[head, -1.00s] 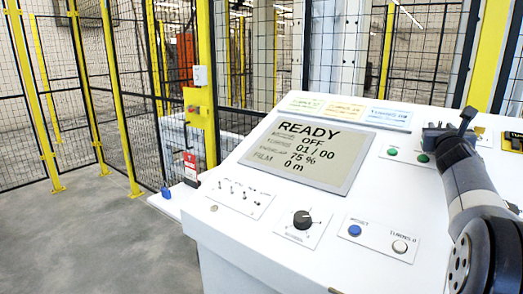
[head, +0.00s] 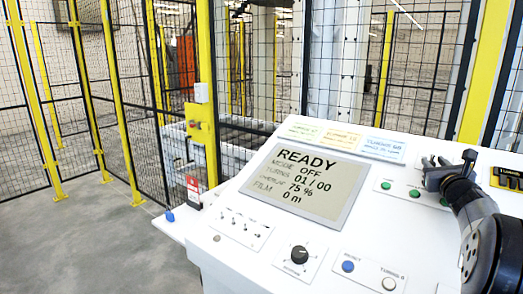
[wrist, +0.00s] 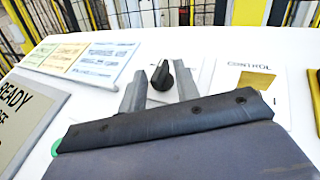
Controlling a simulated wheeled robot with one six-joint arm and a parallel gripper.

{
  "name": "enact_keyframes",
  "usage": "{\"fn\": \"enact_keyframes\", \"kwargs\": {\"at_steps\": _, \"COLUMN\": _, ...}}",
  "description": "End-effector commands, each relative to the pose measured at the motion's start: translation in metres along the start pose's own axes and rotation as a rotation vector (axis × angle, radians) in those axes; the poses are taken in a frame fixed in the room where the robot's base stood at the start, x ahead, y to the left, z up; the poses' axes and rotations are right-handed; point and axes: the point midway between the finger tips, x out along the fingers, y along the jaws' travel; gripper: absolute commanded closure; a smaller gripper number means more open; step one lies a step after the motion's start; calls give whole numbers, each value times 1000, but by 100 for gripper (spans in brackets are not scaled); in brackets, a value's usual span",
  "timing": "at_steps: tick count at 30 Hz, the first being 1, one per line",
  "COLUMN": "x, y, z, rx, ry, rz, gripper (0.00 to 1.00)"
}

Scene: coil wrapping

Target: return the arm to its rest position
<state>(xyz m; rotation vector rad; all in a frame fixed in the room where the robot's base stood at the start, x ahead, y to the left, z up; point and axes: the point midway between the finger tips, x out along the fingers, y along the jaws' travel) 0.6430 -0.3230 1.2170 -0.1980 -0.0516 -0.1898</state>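My gripper (head: 435,161) is over the upper right part of the white console (head: 225,262) in the head view. In the wrist view its two grey fingers (wrist: 161,72) are spread apart, with a black knob (wrist: 160,76) showing between them. The fingers do not appear closed on the knob; whether they touch it cannot be told. My dark, bent arm comes in from the right edge of the head view.
The console carries a screen (head: 303,184) reading READY, a black dial (head: 299,254), a blue button (head: 348,266), a white button (head: 389,284) and toggle switches. Mesh fencing with yellow posts (head: 121,105) stands behind. Grey floor is clear at left.

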Motion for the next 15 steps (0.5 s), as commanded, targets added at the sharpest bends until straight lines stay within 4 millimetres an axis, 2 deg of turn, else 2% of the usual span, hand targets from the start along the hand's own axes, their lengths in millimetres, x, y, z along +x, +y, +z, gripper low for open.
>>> {"fn": "enact_keyframes", "kwargs": {"at_steps": 15, "x": 1, "y": -5, "z": 4, "rx": -44, "ry": 2, "rz": 139, "gripper": 69}}
